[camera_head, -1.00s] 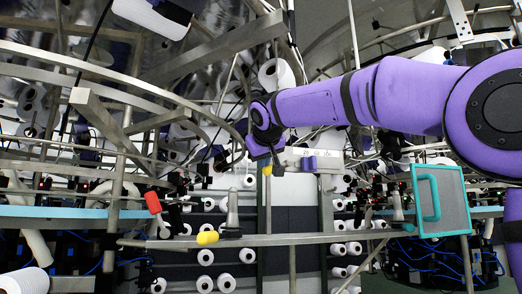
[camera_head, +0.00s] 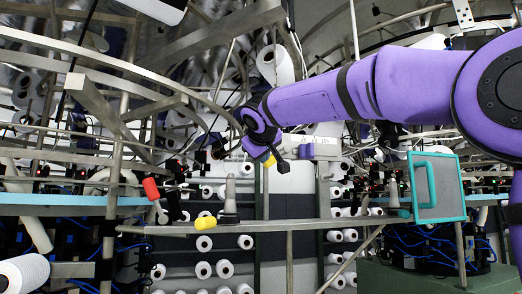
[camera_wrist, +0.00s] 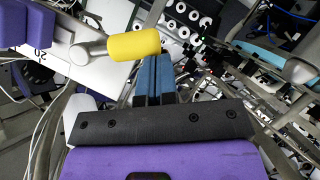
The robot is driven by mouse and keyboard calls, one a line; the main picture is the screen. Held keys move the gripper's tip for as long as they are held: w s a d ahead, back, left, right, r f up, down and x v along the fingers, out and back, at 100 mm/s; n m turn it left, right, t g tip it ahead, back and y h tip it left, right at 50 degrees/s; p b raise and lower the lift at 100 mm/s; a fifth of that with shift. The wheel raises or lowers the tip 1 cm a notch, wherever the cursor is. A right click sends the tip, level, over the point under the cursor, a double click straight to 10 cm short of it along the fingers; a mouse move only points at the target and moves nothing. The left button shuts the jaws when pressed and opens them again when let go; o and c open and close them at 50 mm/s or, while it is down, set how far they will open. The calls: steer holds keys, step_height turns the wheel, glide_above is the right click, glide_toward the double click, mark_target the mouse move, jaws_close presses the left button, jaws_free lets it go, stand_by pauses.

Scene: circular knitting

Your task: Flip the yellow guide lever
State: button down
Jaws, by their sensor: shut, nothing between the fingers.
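A yellow lever handle (camera_head: 205,223) lies low on the metal rail in the head view, left of and below my gripper. My gripper (camera_head: 272,160) is above the rail, in front of the pale panel; a small yellow piece (camera_head: 269,162) shows right at its tip. In the wrist view a yellow cylinder (camera_wrist: 134,45) on a metal stem (camera_wrist: 88,50) lies just beyond the fingertips. My blue fingers (camera_wrist: 152,75) are together with nothing between them. I cannot tell whether they touch the cylinder, nor which yellow piece in the head view it is.
A red-handled lever (camera_head: 151,189) and an upright grey lever (camera_head: 230,195) stand along the rail (camera_head: 285,225). A teal-framed panel (camera_head: 437,187) is at the right. Metal bars and yarn cones (camera_head: 275,64) crowd the space around my arm.

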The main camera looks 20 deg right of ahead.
steer(key=d+f+n+t+h, duration=0.2)
steer(key=d+f+n+h, duration=0.1)
steer(key=d+f+n, duration=0.2)
steer(key=shift+d+f+n+h, duration=0.2)
steer(key=shift+f+n+h, duration=0.25)
steer(key=shift+n, duration=0.55)
steer(key=shift+d, duration=0.1)
stand_by(0.3)
steer(key=w+a+f+v, duration=0.1)
steer(key=a+v, duration=0.1)
steer(key=v, duration=1.1)
steer(key=shift+w+a, duration=0.15)
steer(key=shift+a, duration=0.1)
